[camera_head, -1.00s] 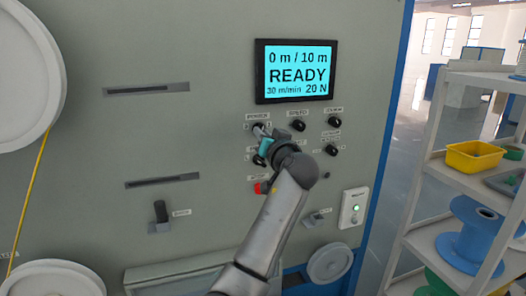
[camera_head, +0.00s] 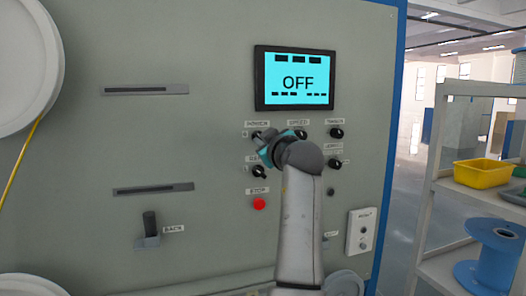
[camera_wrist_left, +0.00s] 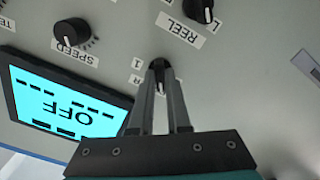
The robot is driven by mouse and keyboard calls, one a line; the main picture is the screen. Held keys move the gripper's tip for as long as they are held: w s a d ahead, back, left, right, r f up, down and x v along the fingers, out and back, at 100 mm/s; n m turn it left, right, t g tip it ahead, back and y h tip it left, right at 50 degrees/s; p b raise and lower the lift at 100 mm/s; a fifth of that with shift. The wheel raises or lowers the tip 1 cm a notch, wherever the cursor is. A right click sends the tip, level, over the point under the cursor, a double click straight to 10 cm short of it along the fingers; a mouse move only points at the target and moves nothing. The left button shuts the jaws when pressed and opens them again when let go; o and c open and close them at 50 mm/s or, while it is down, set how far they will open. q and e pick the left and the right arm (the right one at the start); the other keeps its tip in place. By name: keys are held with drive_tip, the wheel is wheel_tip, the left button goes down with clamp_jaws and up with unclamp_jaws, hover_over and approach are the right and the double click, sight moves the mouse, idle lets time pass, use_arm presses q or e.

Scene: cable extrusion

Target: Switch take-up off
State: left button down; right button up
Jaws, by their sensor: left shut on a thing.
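The take-up panel (camera_head: 215,80) fills much of the head view. Its screen (camera_head: 294,78) reads OFF with dashes, and it shows upside down in the wrist view (camera_wrist_left: 62,103). The black POWER knob (camera_head: 257,135) sits below the screen. My left gripper (camera_head: 259,138) is at this knob, fingers pointing into the panel. In the wrist view its two fingers (camera_wrist_left: 160,75) are shut around the small dark knob (camera_wrist_left: 158,65), which they partly hide. My right gripper is not in view.
Other knobs surround the gripper, with the SPEED knob (camera_wrist_left: 72,33) and REEL knob (camera_wrist_left: 201,8) close by. A red STOP button (camera_head: 259,203) sits below. A lever (camera_head: 150,228) sticks out at lower left. A shelf with a yellow bin (camera_head: 483,173) stands at right.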

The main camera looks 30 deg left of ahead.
use_arm(q)
drive_tip(key=shift+n+b, duration=0.55)
drive_tip(key=shift+n, duration=0.65)
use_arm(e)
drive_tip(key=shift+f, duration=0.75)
use_arm(q)
drive_tip(key=c, duration=0.9)
unclamp_jaws()
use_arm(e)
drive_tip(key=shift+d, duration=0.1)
